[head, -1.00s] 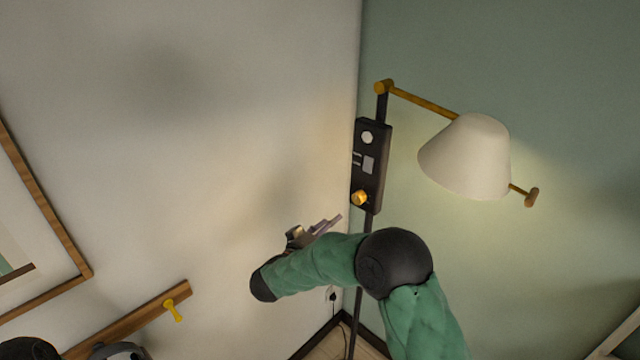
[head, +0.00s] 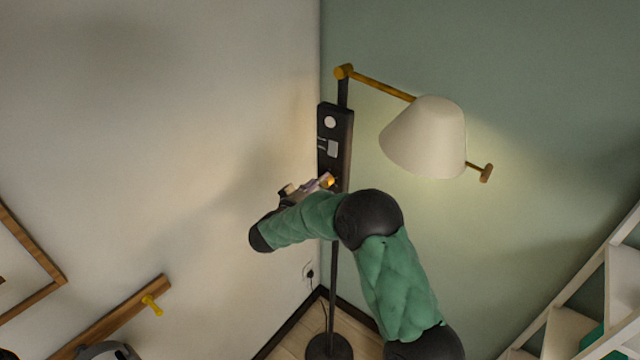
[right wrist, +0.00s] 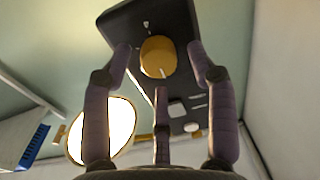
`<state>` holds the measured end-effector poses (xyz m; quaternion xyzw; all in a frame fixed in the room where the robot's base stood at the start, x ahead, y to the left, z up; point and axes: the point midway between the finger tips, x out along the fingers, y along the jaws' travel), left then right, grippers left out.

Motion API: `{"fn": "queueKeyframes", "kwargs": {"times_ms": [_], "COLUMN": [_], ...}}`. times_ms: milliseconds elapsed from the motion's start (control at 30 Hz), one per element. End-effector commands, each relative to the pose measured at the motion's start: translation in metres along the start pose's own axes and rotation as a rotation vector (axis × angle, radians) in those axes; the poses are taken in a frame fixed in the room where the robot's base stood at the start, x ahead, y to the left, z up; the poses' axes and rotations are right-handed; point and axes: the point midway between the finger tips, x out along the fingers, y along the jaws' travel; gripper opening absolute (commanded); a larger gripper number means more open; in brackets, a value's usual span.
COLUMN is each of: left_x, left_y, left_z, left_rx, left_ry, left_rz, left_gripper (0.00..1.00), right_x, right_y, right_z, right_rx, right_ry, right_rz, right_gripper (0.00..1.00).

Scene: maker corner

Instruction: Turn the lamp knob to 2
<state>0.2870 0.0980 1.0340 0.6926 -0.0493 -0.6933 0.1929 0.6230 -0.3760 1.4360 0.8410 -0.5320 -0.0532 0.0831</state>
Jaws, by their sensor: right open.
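The lamp's black control box (head: 336,125) hangs on the lamp pole in the corner. Its amber knob (right wrist: 158,57) shows whole in the right wrist view, with a pale mark on its face; I cannot read any number. In the head view the knob (head: 328,181) is partly hidden by my gripper. My right gripper (head: 326,180) is at the box's lower end. In the right wrist view its fingers (right wrist: 160,55) are spread on both sides of the knob, open, with gaps to it. The white lampshade (head: 424,138) is lit.
A wooden rail with a yellow peg (head: 152,305) is on the left wall. A white shelf (head: 622,290) stands at the right. The lamp's round base (head: 328,347) is on the floor. A wall socket (head: 309,273) is beside the pole.

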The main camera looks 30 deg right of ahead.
Motion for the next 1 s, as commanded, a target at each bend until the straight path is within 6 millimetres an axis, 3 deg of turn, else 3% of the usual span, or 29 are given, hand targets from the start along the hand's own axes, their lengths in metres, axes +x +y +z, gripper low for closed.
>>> {"fn": "queueKeyframes", "kwargs": {"times_ms": [333, 367, 533, 567, 1000], "left_x": [-0.001, -0.001, -0.001, -0.001, 0.014], "left_y": [0.000, 0.000, 0.000, 0.000, -0.005], "left_z": [0.000, 0.000, 0.000, 0.000, -0.001], "left_rx": [0.000, 0.000, 0.000, 0.000, 0.000], "left_ry": [0.000, 0.000, 0.000, 0.000, 0.000], "left_rz": [0.000, 0.000, 0.000, 0.000, 0.000], "left_gripper": [0.40, 0.40, 0.40, 0.40, 0.40], "right_x": [0.005, 0.004, 0.004, 0.004, 0.005], "right_y": [0.000, 0.000, 0.000, 0.000, 0.000], "right_z": [0.000, 0.000, 0.000, 0.000, 0.000], "right_rx": [0.001, 0.001, 0.001, 0.001, 0.079], "right_ry": [0.001, 0.001, 0.001, 0.001, 0.009], "right_rz": [0.001, 0.001, 0.000, 0.000, 0.002], "right_gripper": [0.58, 0.53, 0.05, 0.02, 0.02]}}
